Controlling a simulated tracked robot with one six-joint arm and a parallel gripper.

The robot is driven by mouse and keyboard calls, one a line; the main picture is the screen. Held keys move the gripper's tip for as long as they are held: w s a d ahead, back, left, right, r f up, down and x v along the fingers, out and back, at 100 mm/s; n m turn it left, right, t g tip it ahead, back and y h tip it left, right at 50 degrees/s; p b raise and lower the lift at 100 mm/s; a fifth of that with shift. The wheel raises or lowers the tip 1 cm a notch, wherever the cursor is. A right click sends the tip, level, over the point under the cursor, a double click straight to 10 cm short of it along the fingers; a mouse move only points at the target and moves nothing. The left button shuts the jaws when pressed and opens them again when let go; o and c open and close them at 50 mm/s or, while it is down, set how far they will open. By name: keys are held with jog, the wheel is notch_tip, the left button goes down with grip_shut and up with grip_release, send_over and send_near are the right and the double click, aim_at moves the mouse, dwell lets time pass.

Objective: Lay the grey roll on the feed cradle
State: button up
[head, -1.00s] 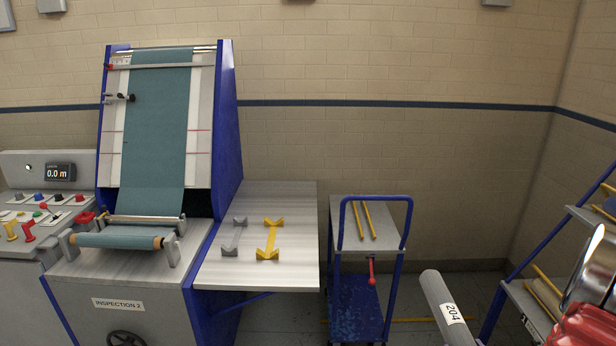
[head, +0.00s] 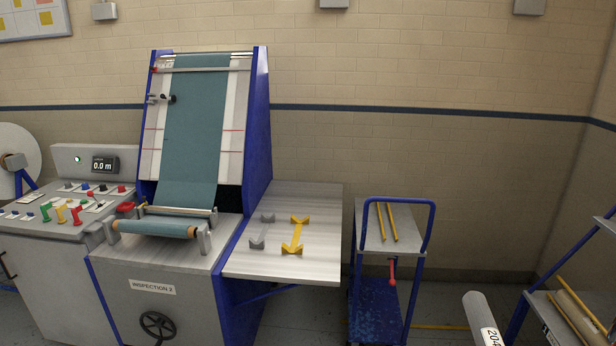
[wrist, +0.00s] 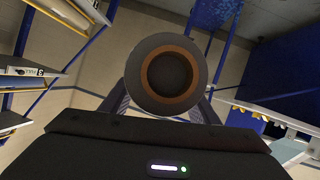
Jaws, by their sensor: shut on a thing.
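The grey roll (head: 482,318), with a white label reading 204, shows at the bottom right of the head view, cut off by the frame edge. In the wrist view its end faces me, a grey ring around a brown core (wrist: 170,78). My gripper (wrist: 162,108) is shut on the roll, with a finger at either side; it is outside the head view. On the side table (head: 285,267) stand a grey cradle pair (head: 261,231) and a yellow cradle pair (head: 295,235), both empty. No label shows which is the feed cradle. The roll is apart from both.
A blue trolley (head: 376,300) with two yellow bars on top stands between the side table and the roll. The inspection machine (head: 150,290) carries teal cloth and a teal roll. A control desk (head: 60,235) is at left, a rack (head: 550,310) at right.

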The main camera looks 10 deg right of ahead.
jog(key=shift+s+d+m+g+h, duration=0.15)
jog(key=shift+d+m+h, duration=0.05)
jog(key=shift+d, duration=0.25)
jog(key=shift+s+d+m+g+h, duration=0.15)
jog(key=shift+d+m+h, duration=0.05)
jog(key=shift+d, duration=0.2)
jog(key=shift+w+d+r, duration=0.15)
jog(key=shift+w+d, duration=0.05)
jog(key=shift+w, duration=0.35)
jog(key=w+a+r+n+t+y, duration=0.1)
jog(key=w+a+r, duration=0.3)
jog(key=w+a, duration=0.5)
jog(key=w+a+r+n+y, duration=0.1)
jog(key=w+a+r, duration=0.3)
jog(key=w+a, duration=0.45)
jog(key=w+a+r+n+y, duration=0.2)
jog(key=w+a+r, duration=0.1)
jog(key=a, duration=0.9)
jog(key=w+a+r+n+t+y, duration=0.1)
jog(key=w+a, duration=0.5)
jog(key=a, duration=0.7)
notch_tip(320, 180, up, 3)
jog(key=shift+w+r+n+y, duration=0.1)
jog(key=shift+w+n+y, duration=0.1)
jog(key=shift+n+y, duration=0.6)
